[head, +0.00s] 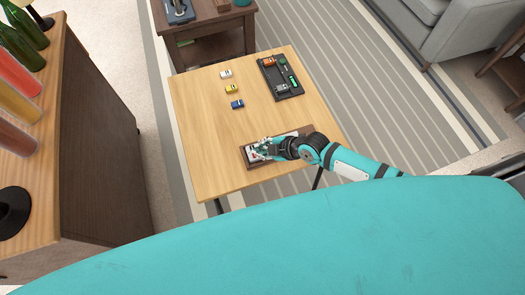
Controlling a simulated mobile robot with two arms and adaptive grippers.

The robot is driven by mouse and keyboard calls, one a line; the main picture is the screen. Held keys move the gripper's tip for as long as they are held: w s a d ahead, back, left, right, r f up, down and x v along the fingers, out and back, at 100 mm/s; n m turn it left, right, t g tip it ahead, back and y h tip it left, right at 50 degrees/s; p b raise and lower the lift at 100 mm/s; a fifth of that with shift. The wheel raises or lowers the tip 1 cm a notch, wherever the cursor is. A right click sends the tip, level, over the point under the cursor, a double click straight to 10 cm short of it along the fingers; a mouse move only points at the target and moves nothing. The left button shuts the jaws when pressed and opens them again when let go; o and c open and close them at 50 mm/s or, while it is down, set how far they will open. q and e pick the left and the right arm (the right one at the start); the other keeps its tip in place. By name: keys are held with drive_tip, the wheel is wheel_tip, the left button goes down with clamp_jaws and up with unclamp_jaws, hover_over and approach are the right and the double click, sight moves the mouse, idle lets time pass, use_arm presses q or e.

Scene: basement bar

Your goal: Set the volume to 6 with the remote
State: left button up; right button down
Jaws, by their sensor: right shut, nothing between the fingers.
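A pale, flat object with dark and red marks (253,154), which may be the remote, lies in a brown tray (290,133) near the front of the light wooden table (200,130). My right gripper (262,146) is shut and empty over this object and hides much of it. I cannot tell whether the fingertips touch it. No buttons or volume number can be read. My left gripper is not in view.
A white (225,74), a yellow (231,89) and a blue toy car (237,104) stand on the table. A dark tray (290,93) at the back right holds small orange, green and grey items. A bar counter (70,110) with bottles stands left. The table's left half is clear.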

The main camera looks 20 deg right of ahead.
drive_tip(key=shift+f+b, duration=0.4)
drive_tip(key=shift+f+b, duration=0.35)
idle(0.6)
idle(0.3)
drive_tip(key=shift+r+p, duration=0.7)
drive_tip(key=shift+r, duration=0.05)
wheel_tip(320, 180, up, 5)
drive_tip(key=p, duration=0.4)
drive_tip(key=shift+r+p, duration=0.1)
drive_tip(key=shift+p, duration=0.2)
idle(0.4)
